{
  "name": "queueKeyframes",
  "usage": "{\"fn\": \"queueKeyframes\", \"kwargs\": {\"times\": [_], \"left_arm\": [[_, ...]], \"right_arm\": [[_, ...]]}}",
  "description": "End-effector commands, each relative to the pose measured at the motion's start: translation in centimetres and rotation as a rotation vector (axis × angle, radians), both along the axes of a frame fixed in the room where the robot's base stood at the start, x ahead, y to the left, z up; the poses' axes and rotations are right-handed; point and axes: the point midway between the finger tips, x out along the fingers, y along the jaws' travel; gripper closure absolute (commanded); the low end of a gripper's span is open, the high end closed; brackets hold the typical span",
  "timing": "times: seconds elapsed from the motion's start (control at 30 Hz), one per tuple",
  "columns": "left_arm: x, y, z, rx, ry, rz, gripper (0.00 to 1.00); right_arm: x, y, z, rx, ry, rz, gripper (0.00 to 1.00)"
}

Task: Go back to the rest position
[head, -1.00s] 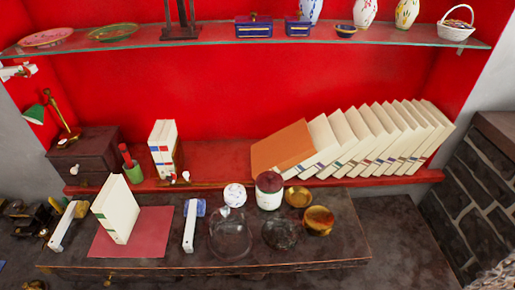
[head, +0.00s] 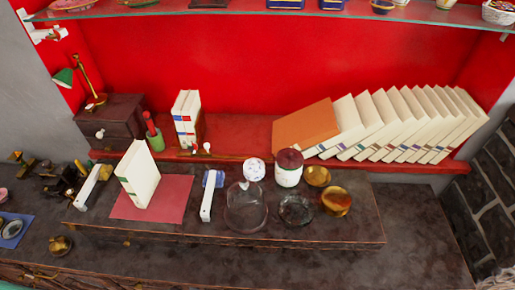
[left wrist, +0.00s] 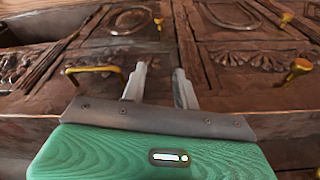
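My left gripper (left wrist: 160,68) shows in the left wrist view. Its two grey fingers are apart with nothing between them, in front of a carved dark wooden front (left wrist: 235,55) with brass handles. Neither gripper shows in the head view, and my right gripper is in no view. In the head view a white book (head: 138,175) stands upright on a red mat (head: 175,206).
A dark raised board (head: 300,234) carries a glass dome (head: 245,207), a lidded jar (head: 289,170) and gold bowls (head: 336,200). A row of leaning books (head: 400,125) lines the red shelf behind. A glass shelf (head: 235,14) runs above. A brass lamp (head: 82,75) stands left.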

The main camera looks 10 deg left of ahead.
Motion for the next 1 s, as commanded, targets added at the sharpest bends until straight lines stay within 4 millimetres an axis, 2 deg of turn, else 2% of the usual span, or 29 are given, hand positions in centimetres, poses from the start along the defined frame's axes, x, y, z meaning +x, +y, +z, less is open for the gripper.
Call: {"fn": "queueKeyframes", "kwargs": {"times": [0.03, 0.2, 0.37, 0.5, 0.6, 0.73, 0.87, 1.0], "left_arm": [[-0.8, 0.1, -2.5, 0.002, 0.016, -0.001, 0.70], [-4.1, 0.6, -9.8, 0.005, 0.044, -0.007, 0.70], [-8.3, 1.2, -15.7, 0.009, 0.072, -0.014, 0.70], [-12.7, 2.0, -19.9, 0.012, 0.096, -0.018, 0.70], [-15.7, 2.6, -22.0, 0.014, 0.109, -0.022, 0.70], [-18.7, 3.2, -23.7, 0.016, 0.121, -0.026, 0.70], [-20.3, 3.6, -24.4, 0.018, 0.126, -0.028, 0.70], [-20.7, 3.7, -24.6, 0.018, 0.128, -0.028, 0.70]], "right_arm": [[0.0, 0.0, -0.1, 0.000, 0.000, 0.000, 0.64], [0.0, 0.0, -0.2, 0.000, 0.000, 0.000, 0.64], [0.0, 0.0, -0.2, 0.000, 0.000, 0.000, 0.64], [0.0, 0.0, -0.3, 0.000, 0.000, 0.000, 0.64], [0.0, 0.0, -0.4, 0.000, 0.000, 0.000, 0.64], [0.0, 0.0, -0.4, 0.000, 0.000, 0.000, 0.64], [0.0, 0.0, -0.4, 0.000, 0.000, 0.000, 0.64], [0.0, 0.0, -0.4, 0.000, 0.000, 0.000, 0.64]]}}
